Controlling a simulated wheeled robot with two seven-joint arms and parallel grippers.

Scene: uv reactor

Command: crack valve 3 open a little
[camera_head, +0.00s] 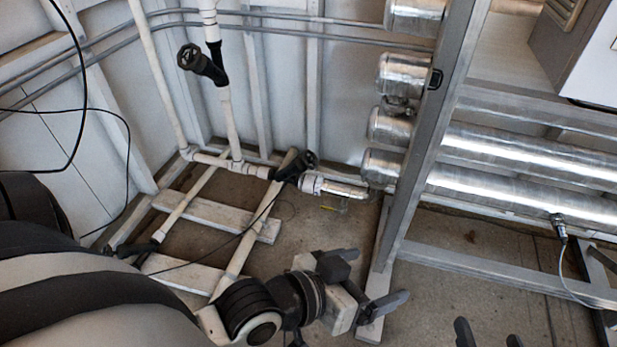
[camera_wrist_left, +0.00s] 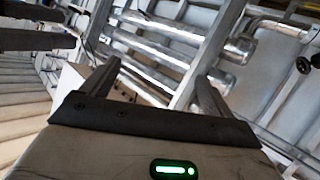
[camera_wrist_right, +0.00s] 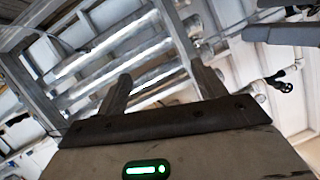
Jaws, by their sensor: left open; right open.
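Black-handled valves sit on white pipes at the left in the head view. One valve (camera_head: 203,64) is high on the upright pipe, and another valve (camera_head: 297,167) is low, beside the metal elbow. I see no number labels, so I cannot tell which is valve 3. A black valve (camera_wrist_right: 281,83) also shows at the right of the right wrist view, and a dark knob (camera_wrist_left: 304,65) at the right edge of the left wrist view. My left gripper (camera_head: 368,281) is open and empty, below and right of the low valve. My right gripper (camera_head: 489,336) is open at the bottom edge, its fingertips alone showing.
Shiny metal cylinders (camera_head: 530,190) lie in a grey metal frame (camera_head: 430,140) at the right. A white box (camera_head: 590,50) stands at the upper right. Thin black cables hang at the left. Bare concrete floor (camera_head: 300,225) lies between the low pipes and the frame.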

